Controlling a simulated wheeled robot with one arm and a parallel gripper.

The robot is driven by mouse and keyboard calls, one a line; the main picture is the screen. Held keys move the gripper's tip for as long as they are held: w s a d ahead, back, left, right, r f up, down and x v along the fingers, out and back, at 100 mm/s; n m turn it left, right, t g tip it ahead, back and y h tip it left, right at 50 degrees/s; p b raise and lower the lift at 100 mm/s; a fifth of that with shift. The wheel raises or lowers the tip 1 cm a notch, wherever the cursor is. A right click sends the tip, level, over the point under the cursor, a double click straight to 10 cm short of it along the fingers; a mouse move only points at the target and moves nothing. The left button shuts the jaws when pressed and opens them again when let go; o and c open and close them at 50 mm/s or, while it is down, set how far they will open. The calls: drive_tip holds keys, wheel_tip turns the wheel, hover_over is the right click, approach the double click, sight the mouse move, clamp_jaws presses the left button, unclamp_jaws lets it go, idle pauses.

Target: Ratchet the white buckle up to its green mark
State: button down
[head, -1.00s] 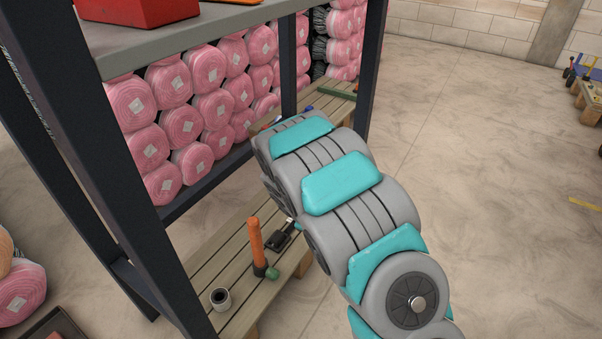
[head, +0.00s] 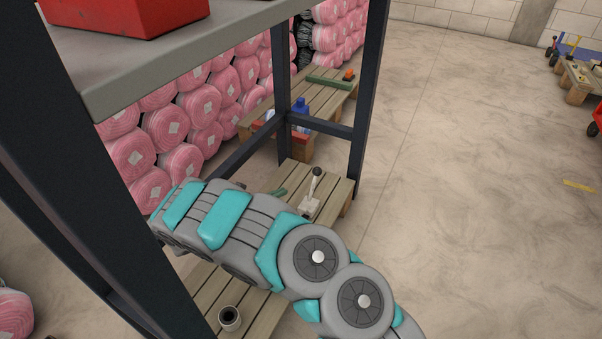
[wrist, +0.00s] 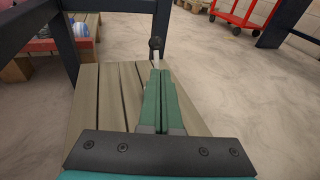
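The white buckle (head: 309,206) stands on the slatted wooden pallet, with a thin lever tipped by a dark knob rising from it. In the wrist view the knobbed lever (wrist: 156,50) shows just beyond my fingertips; the buckle's body is hidden behind the fingers. My gripper (wrist: 158,80) has two green fingers lying side by side, shut with nothing visible between them. In the head view a green fingertip part (head: 277,193) shows left of the buckle, apart from it. I cannot make out the green mark.
A dark shelf post (head: 370,90) rises behind the pallet (head: 340,187). A dark cup (head: 230,318) stands on the pallet's near end. A second pallet (head: 325,100) holds a blue bottle (head: 301,112). Open floor lies right.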

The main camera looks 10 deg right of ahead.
drive_tip(key=b, duration=0.1)
approach(314, 173)
drive_tip(key=x, duration=0.6)
drive_tip(key=shift+a+f, duration=0.1)
drive_tip(key=shift+f, duration=0.1)
drive_tip(key=shift+w+d, duration=0.3)
drive_tip(key=shift+d, duration=0.1)
